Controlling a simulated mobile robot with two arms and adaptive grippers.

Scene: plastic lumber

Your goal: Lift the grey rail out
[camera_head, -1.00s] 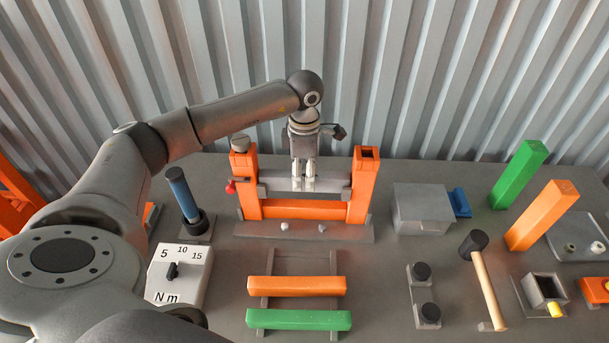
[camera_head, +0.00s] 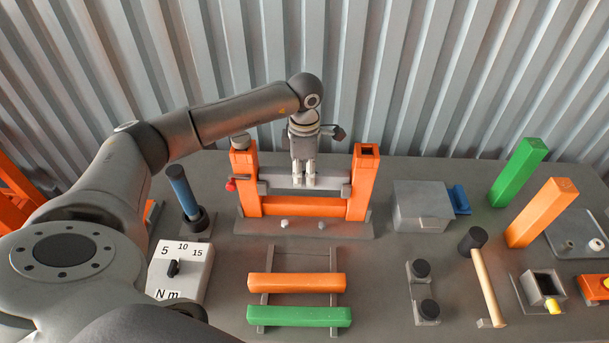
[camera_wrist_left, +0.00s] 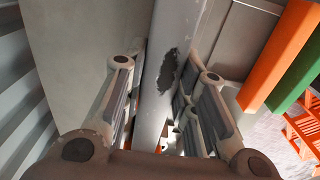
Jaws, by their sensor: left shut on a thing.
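The grey rail (camera_head: 328,179) lies level between two upright orange posts, the left post (camera_head: 245,180) and the right post (camera_head: 362,186), above a lower orange rail (camera_head: 303,208). My left gripper (camera_head: 304,182) points down over the rail's middle and is shut on it. In the left wrist view the grey rail (camera_wrist_left: 178,45) runs between the two fingers (camera_wrist_left: 160,110) and carries a dark worn patch. The finger pads' contact is partly hidden there. My right gripper is not in view.
A blue-handled tool (camera_head: 182,193) and a torque dial box (camera_head: 180,270) stand left. Orange (camera_head: 296,284) and green (camera_head: 298,317) bars lie on a rack in front.

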